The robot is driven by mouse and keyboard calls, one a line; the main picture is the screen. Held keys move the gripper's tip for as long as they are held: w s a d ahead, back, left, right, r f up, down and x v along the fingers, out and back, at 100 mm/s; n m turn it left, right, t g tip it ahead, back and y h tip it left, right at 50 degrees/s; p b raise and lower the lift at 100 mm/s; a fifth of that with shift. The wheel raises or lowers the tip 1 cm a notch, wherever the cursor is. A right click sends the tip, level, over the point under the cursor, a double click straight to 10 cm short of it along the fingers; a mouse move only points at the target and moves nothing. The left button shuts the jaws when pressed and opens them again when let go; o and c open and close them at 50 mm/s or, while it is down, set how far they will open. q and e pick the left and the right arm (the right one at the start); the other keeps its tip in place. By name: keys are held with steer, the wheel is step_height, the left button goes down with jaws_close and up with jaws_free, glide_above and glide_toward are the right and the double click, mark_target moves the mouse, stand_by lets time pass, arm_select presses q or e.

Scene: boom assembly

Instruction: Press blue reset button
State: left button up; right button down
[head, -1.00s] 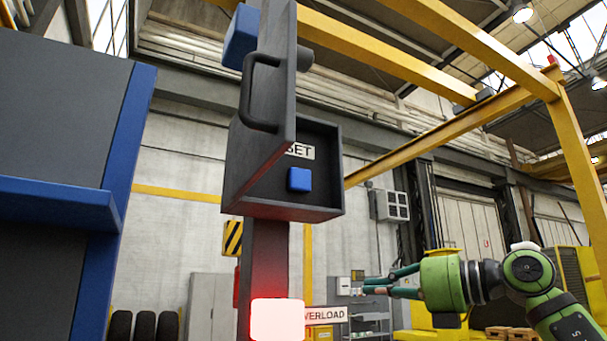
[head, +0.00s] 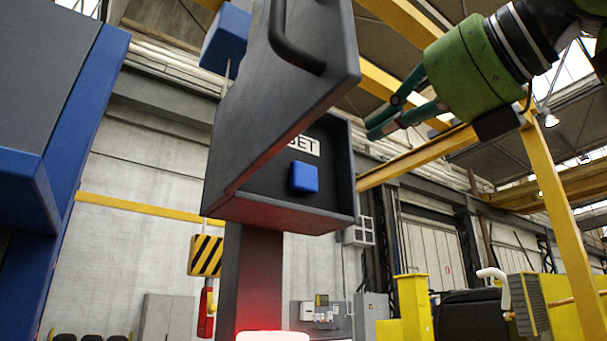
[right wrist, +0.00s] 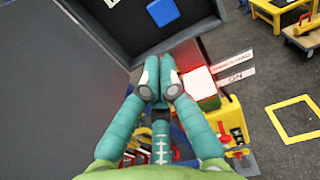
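The blue reset button (head: 303,177) is a square block on the dark back wall of an open box (head: 340,165) on a post. A label ending in "SET" (head: 302,145) is partly hidden above it. The box's dark cover (head: 290,90), with a handle, stands open to the button's left. My right gripper (head: 376,127) is right of the box and a little higher in the head view, apart from the button. Its fingers converge and hold nothing. The right wrist view shows the fingertips together (right wrist: 160,80), with the button (right wrist: 163,12) beyond them. My left gripper is not in view.
A glowing red-white lamp (head: 272,336) sits low on the post, beside signs in the right wrist view (right wrist: 233,64). A blue block (head: 225,38) is behind the cover. A blue-edged cabinet (head: 75,120) stands at left. A yellow frame (head: 560,185) stands at right.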

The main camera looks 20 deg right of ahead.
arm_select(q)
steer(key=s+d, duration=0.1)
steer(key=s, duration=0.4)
arm_select(e)
steer(key=p, duration=0.3)
glide_toward(301, 176)
steer(key=p+x, duration=0.3)
steer(key=x, duration=0.4)
steer(key=shift+r, duration=0.1)
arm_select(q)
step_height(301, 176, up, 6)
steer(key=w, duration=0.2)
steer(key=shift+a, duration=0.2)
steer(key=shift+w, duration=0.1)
